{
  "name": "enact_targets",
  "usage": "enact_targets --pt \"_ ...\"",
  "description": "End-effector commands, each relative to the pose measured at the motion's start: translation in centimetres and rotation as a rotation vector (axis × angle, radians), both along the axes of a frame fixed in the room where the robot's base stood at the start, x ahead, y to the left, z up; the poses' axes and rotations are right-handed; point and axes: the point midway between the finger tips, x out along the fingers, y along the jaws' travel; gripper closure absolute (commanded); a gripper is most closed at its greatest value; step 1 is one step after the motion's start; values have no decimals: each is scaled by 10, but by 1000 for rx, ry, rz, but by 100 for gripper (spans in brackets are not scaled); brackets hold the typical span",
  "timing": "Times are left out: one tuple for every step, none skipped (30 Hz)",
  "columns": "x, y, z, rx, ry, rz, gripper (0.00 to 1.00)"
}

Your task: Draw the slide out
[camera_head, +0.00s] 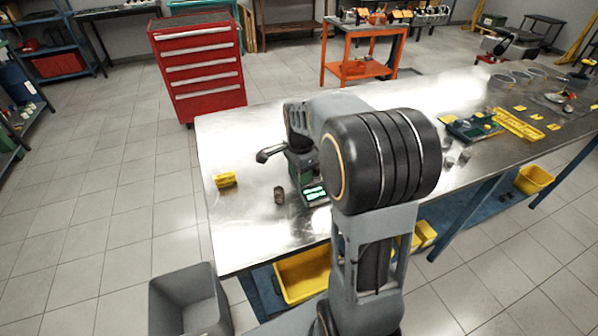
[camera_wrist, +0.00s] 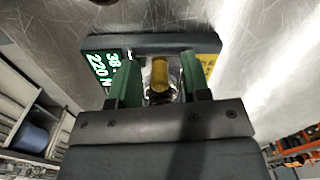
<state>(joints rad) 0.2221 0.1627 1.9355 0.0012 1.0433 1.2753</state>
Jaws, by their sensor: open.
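A dark green device with a lit green number display (camera_head: 315,192) stands on the metal bench in the head view, mostly hidden behind my arm. In the wrist view the display (camera_wrist: 103,68) shows at the left and a yellow label (camera_wrist: 208,66) at the right. I cannot tell whether the fingers touch anything. No part is clearly identifiable as the slide. In the head view the fingertips are hidden by my arm.
A small dark cylinder (camera_head: 280,195) and a yellow block (camera_head: 225,180) stand on the bench left of the device. Yellow trays (camera_head: 518,125) lie farther right. A grey bin (camera_head: 189,302) stands on the floor. The bench's left end is mostly clear.

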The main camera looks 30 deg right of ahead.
Motion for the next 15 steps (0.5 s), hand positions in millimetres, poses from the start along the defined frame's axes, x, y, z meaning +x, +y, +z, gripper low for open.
enact_targets --pt "0 0 0 0 0 0 57" --pt "0 0 0 0 0 0 57" --pt "0 0 1 -1 0 0 57" --pt "0 0 2 -1 0 0 57" --pt "0 0 4 -1 -1 0 57" --pt "1 0 8 -1 -2 1 57" --pt "1 0 11 -2 -3 1 57" --pt "1 0 15 -2 -3 1 57" --pt "1 0 22 -2 -4 1 57" --pt "1 0 28 -2 -5 1 57" --pt "1 0 34 -2 -5 1 57" --pt "1 0 42 -2 -4 1 57" --pt "1 0 48 -2 -6 2 57" --pt "1 0 55 -2 -5 2 57" --pt "1 0 63 -2 -5 2 57"
